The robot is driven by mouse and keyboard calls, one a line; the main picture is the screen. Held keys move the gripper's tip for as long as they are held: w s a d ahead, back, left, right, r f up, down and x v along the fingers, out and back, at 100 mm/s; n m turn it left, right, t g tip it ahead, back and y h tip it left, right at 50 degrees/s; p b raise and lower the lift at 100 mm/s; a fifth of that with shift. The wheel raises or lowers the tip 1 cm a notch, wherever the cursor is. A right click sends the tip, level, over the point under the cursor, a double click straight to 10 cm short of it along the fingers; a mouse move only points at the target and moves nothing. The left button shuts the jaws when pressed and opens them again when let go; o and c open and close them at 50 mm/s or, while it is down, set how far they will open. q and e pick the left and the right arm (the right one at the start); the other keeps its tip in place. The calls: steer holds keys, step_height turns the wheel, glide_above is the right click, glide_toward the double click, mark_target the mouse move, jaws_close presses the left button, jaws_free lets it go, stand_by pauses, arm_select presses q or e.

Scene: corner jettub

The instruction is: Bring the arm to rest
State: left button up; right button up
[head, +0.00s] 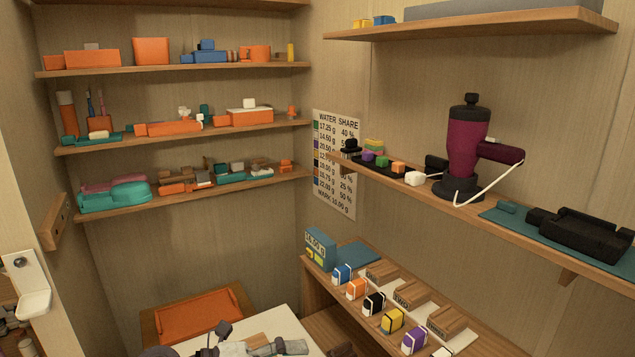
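At the bottom edge of the head view, dark and grey parts that look like my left arm and gripper (262,347) lie low over a white surface (283,322). They are cut off by the frame, and I cannot make out whether the fingers are open or shut. Nothing can be seen held there. I do not see my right gripper.
Orange tray (197,318) stands left of the white surface. At right, a low wooden unit (318,276) carries several coloured blocks. Above it, a shelf (462,208) holds a purple-and-black device (467,145). Loaded shelves (180,68) line the back-left wall.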

arm_select(q)
step_height(320, 180, up, 7)
steer(key=n+t+h, duration=0.3)
steer(key=n+t, duration=0.3)
steer(key=t, duration=0.1)
steer(key=w+a+r+n+t+y, duration=0.1)
steer(key=w+a+n+t+y, duration=0.1)
steer(key=a+n+t+y, duration=0.65)
steer(key=s+a+f+n+g+y, duration=0.3)
steer(key=a+f+n+y, duration=0.2)
steer(key=f+n, duration=0.2)
steer(key=s+a+f+n+g+y, duration=0.3)
steer(key=a+f+n+y, duration=0.1)
steer(key=f+n+y, duration=0.3)
steer(key=s+d+f+n+g+h, duration=0.1)
steer(key=s+f+g+h, duration=0.1)
steer(key=s+f+g, duration=0.6)
steer(key=s+d+f+g+h, duration=0.1)
steer(key=s+f+g, duration=0.3)
steer(key=s, duration=0.9)
step_height(320, 180, down, 27)
steer(key=b, duration=0.1)
steer(key=s+a+f, duration=0.3)
steer(key=s+f, duration=1.4)
steer(key=shift+s+a+f+g+b, duration=0.2)
steer(key=shift+f+g+b, duration=0.1)
steer(key=shift+g+b, duration=0.15)
